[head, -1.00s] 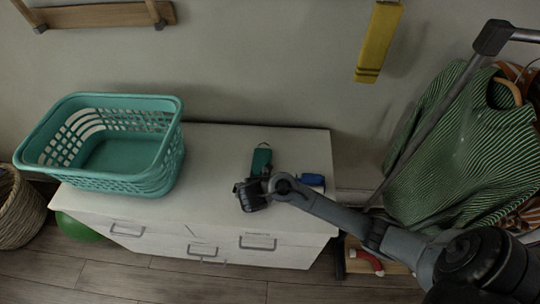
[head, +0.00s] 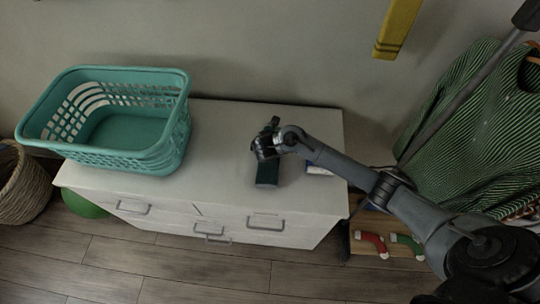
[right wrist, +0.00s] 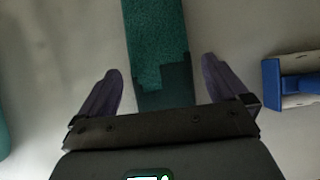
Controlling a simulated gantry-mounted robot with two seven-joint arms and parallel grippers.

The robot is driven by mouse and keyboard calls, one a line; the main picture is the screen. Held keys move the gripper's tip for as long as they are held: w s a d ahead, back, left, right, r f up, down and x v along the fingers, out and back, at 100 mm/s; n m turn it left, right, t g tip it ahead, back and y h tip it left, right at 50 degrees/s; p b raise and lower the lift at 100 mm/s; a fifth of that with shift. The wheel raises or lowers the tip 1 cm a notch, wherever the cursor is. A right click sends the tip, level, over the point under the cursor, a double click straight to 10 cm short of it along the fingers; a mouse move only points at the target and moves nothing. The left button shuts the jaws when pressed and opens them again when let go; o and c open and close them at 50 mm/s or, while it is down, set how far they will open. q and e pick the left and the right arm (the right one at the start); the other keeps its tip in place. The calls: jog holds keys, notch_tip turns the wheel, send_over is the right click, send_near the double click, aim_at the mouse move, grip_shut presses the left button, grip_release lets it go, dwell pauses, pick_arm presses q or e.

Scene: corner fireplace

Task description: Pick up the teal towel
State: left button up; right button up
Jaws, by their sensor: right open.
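The teal towel (head: 267,174) lies as a narrow strip on the white cabinet top. In the right wrist view the towel (right wrist: 156,45) runs from the top edge down between my two fingers, its lower part in shadow. My right gripper (head: 262,148) is over the towel in the head view and hides part of it. In the wrist view my right gripper (right wrist: 162,88) is open, with one finger on each side of the towel and a gap to both. I cannot tell its exact height above the cabinet. My left gripper is not in view.
A blue-and-white object (right wrist: 292,80) lies right of the towel; it also shows in the head view (head: 318,169). A teal laundry basket (head: 112,160) stands on the left of the cabinet top (head: 222,165). Striped clothes (head: 470,130) hang at the right.

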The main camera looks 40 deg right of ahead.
jog(key=shift+b+x, duration=0.6)
jog(key=shift+x, duration=1.2)
jog(key=shift+c, duration=0.3)
jog(key=c, duration=0.9)
jog(key=shift+r, duration=0.1)
